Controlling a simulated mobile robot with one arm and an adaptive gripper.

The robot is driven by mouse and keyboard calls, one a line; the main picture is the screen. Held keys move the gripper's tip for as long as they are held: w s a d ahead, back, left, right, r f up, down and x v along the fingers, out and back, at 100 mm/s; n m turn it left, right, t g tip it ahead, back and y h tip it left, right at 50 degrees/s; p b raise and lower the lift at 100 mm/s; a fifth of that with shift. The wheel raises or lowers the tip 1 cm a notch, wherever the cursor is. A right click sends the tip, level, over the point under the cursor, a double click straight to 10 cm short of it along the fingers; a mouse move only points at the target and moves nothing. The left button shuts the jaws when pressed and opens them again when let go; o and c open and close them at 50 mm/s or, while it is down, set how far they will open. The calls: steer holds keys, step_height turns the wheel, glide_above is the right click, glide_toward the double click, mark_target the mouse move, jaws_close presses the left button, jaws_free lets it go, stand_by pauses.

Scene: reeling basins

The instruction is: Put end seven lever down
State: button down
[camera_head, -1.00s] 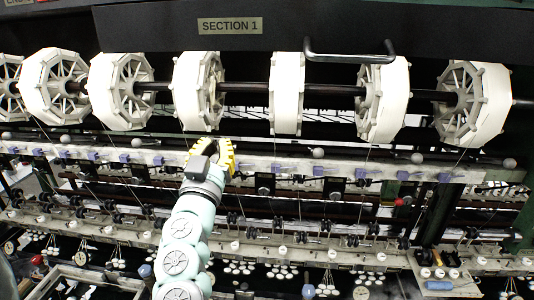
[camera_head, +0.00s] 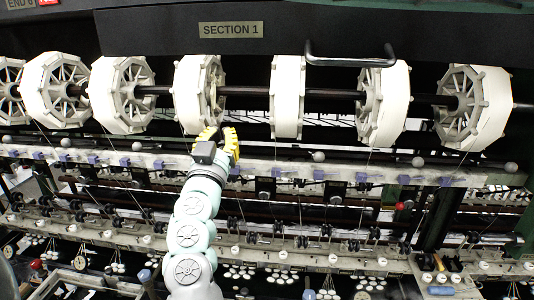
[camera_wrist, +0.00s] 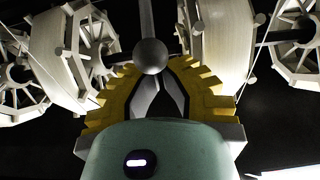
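A grey ball-ended lever (camera_wrist: 150,56) stands right in front of my gripper in the wrist view, with its rod running upward from the ball. The yellow padded fingers of my gripper (camera_wrist: 154,72) arch on either side of the ball, with a gap between their tips. I see no clear contact, and nothing is held. In the head view my gripper (camera_head: 222,138) is at the lever rail (camera_head: 270,166), below a white reel, and hides this lever. Other ball knobs show along the rail, such as one to the right (camera_head: 319,156). No label marking end seven is readable.
A row of white spoked reels on a dark shaft hangs above, the nearest one (camera_head: 199,92) just over my gripper. A dark hood with a "SECTION 1" sign (camera_head: 231,30) and a bar handle (camera_head: 350,60) is higher up. Thin threads run down from the reels.

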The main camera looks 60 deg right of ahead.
steer(key=shift+f+b, duration=0.45)
steer(key=shift+s, duration=0.1)
steer(key=shift+s+a+f+b, duration=0.1)
steer(key=shift+a+f+b, duration=0.05)
steer(key=shift+f+b, duration=0.4)
steer(key=shift+s+a+f+b, duration=0.1)
steer(key=shift+f+b, duration=0.3)
steer(key=shift+b, duration=0.1)
steer(key=shift+f, duration=0.15)
steer(key=shift+f+b, duration=0.7)
steer(key=shift+b, duration=0.3)
steer(key=shift+r, duration=0.1)
steer(key=shift+b, duration=0.4)
